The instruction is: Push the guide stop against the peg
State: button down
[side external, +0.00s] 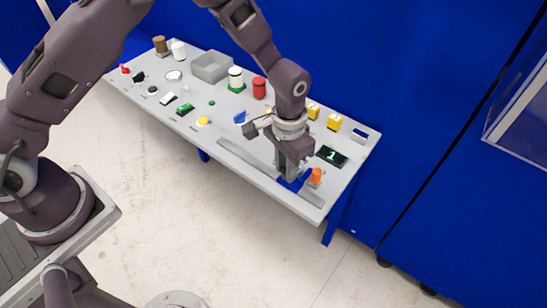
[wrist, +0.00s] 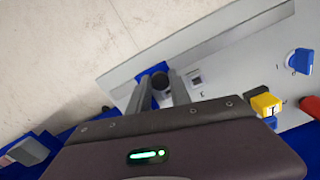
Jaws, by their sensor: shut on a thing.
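The guide stop (side external: 293,185) is a blue block on a long grey rail (side external: 243,155) near the table's front edge. My gripper (side external: 291,174) points down over it and is shut on it, hiding much of it. In the wrist view, blue of the guide stop (wrist: 154,70) and a dark round knob (wrist: 160,83) show between the fingers (wrist: 162,90). The peg is probably the orange upright piece (side external: 316,176), just right of my gripper in the side view. I cannot tell whether the stop touches it. The orange piece is not visible in the wrist view.
A dark display reading 1 (side external: 331,156) lies behind the orange piece. The rail left of my gripper is clear.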

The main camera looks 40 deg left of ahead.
jog(key=shift+w+d, duration=0.1)
jog(key=shift+d, duration=0.1)
jog(key=c, duration=1.2)
grip_release()
jog(key=shift+r, duration=0.1)
notch_tip(320, 180, up, 7)
jog(key=shift+f, duration=0.1)
